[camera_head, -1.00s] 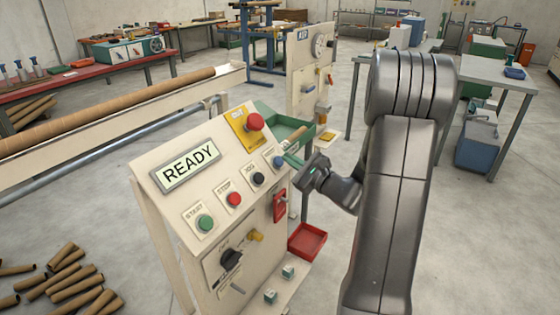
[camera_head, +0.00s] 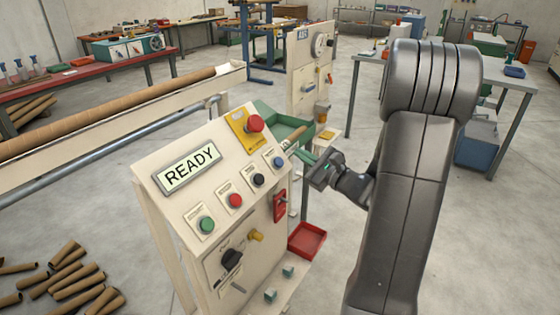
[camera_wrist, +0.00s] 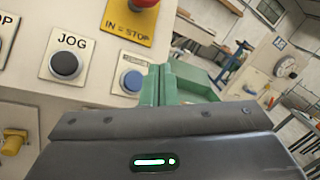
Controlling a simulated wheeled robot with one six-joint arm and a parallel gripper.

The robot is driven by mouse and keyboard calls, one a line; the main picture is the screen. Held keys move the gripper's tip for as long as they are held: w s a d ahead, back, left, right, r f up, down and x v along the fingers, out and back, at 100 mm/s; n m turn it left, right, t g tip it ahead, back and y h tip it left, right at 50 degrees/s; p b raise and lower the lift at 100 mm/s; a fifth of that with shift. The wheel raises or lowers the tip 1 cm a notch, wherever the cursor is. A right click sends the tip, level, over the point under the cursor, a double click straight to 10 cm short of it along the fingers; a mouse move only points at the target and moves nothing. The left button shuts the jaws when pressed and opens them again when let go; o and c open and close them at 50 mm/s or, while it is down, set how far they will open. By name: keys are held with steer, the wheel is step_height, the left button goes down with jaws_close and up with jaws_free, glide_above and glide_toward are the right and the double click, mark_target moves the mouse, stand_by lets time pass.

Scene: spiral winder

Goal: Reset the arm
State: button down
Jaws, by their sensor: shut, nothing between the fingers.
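My gripper (camera_head: 308,155) is at the right edge of the control panel (camera_head: 160,202), in front of the blue button. In the wrist view its two green fingers (camera_wrist: 158,84) are together with nothing between them. They reach up beside the blue button (camera_wrist: 133,80); I cannot tell whether they touch the panel. My arm (camera_head: 410,200) rises on the right side of the head view. The panel's display (camera_head: 187,167) reads READY.
The panel carries a red stop knob (camera_head: 255,123), a green START button (camera_head: 207,224), a red button (camera_head: 235,200) and a black JOG button (camera_wrist: 66,64). A green tray (camera_head: 275,122) sits behind the gripper. A red bin (camera_head: 307,239) is below. Cardboard tubes (camera_head: 75,275) lie on the floor.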

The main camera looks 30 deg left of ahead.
steer(key=shift+f, duration=0.1)
stand_by(0.4)
steer(key=shift+a+f+p, duration=0.15)
steer(key=shift+a+p, duration=0.4)
steer(key=shift+p, duration=0.65)
steer(key=d+r, duration=0.1)
steer(key=d+r+p, duration=0.1)
steer(key=d, duration=0.2)
steer(key=shift+s+r+p, duration=0.35)
steer(key=shift+r, duration=0.05)
steer(key=shift+a+f, duration=0.1)
